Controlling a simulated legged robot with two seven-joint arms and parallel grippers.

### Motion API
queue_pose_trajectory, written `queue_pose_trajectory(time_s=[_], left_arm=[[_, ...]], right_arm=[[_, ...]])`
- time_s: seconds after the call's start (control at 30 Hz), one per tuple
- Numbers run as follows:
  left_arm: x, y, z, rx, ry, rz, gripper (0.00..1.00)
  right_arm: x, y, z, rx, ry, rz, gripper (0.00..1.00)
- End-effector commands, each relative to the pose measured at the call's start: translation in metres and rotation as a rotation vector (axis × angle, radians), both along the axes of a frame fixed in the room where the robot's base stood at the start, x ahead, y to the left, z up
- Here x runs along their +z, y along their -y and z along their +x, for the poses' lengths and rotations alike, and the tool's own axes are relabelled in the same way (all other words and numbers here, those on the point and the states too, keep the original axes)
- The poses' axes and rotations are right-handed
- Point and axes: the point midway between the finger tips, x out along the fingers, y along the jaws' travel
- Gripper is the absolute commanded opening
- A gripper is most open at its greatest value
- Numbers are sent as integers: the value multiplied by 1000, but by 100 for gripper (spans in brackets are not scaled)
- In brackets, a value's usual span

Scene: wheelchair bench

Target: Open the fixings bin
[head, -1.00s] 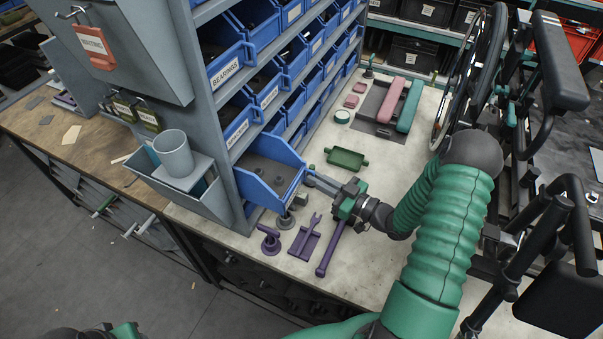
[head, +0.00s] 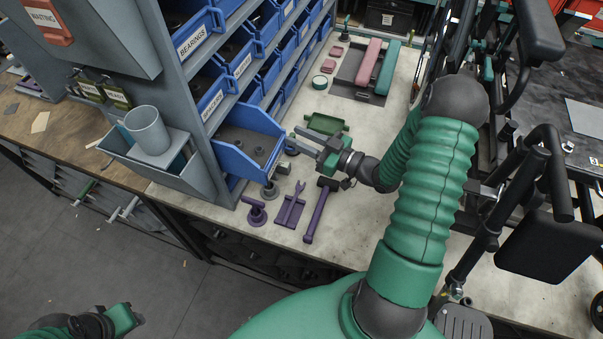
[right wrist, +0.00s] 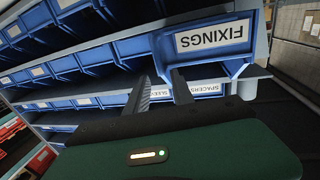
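The fixings bin (head: 231,161) is a blue open-topped bin in the lowest row of the rack, pulled well out over the bench. Dark round parts lie inside. Its white FIXINGS label (right wrist: 211,38) shows upside down in the right wrist view. My right gripper (head: 293,139) is at the bin's right-hand side in the head view, with its two fingers spread. The fingers also show apart in the right wrist view (right wrist: 160,88), close to the bin; I cannot tell whether they touch it. My left gripper (head: 134,316) is at the lower left, away from the bin; its fingers are unclear.
Purple tools, including a hammer (head: 319,208) and a spanner (head: 296,199), lie below the bin. A green tray (head: 325,124) is just behind my right gripper. A grey cup (head: 147,130) stands left of the rack. The wheelchair (head: 540,150) stands at the right.

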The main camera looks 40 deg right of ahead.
Motion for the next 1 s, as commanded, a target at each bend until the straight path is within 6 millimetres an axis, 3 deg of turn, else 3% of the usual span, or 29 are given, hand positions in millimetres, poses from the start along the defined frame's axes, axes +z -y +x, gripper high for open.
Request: queue_pose_trajectory(time_s=[0.27,0.4,0.6,0.8,1.0], left_arm=[[-14,0,0,0,0,0,36],[26,0,0,0,1,0,36],[64,0,0,0,0,0,36],[75,0,0,0,0,0,36],[74,0,0,0,0,0,36]], right_arm=[[3,-48,-62,2,-3,4,29],[20,-69,-90,0,-8,13,29],[21,-83,-108,1,-6,11,29],[15,-96,-125,2,-4,5,29],[13,-98,-127,2,-1,1,29]])
